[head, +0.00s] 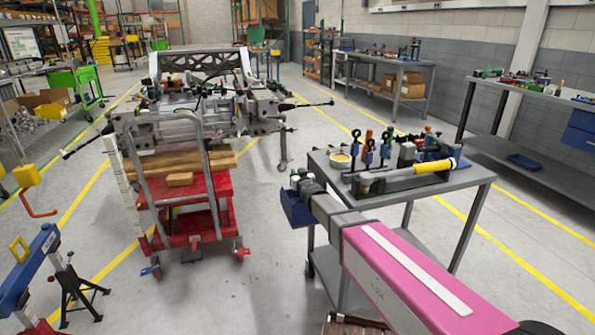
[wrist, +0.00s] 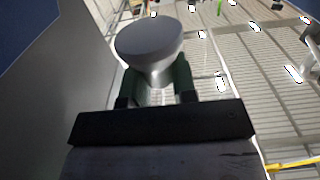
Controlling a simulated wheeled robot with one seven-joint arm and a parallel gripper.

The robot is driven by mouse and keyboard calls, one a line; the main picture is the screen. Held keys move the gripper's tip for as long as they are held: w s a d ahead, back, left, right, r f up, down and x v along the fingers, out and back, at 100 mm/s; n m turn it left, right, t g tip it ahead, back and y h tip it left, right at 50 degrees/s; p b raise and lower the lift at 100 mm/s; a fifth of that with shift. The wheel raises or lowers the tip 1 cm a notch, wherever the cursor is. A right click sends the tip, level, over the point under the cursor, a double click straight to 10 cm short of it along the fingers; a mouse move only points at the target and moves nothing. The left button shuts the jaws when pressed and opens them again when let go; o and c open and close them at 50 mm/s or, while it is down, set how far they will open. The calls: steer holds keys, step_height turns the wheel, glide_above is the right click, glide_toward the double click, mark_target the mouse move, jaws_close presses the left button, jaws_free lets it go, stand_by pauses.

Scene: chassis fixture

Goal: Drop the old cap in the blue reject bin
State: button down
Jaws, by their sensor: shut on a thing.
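A grey, round-topped cap (wrist: 150,42) is held between the dark green fingers of my gripper (wrist: 157,85) in the wrist view. The gripper is shut on its narrower lower part, and the cap's wide top stands clear of the fingertips. In the head view my gripper (head: 298,176) is at the left edge of the work table, above and close to the blue bin (head: 295,208). The cap is too small to make out surely there. A blue surface (wrist: 22,24) fills the upper left corner of the wrist view. The bin's inside is hidden.
The grey table (head: 440,195) carries a yellow-and-grey tool (head: 415,176), a yellow round container (head: 341,160) and several upright clamps near my arm. A red cart with a metal chassis (head: 185,125) stands to the left. Bare floor lies between them.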

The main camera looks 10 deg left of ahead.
steer(key=shift+f, duration=0.1)
steer(key=c, duration=0.8)
jaws_free()
steer(key=shift+c, duration=0.2)
step_height(320, 180, up, 2)
step_height(320, 180, up, 2)
steer(key=s+a+r, duration=0.5)
steer(key=s+r, duration=0.2)
steer(key=s, duration=0.3)
steer(key=shift+s+a, duration=0.2)
steer(key=shift+a+r, duration=0.1)
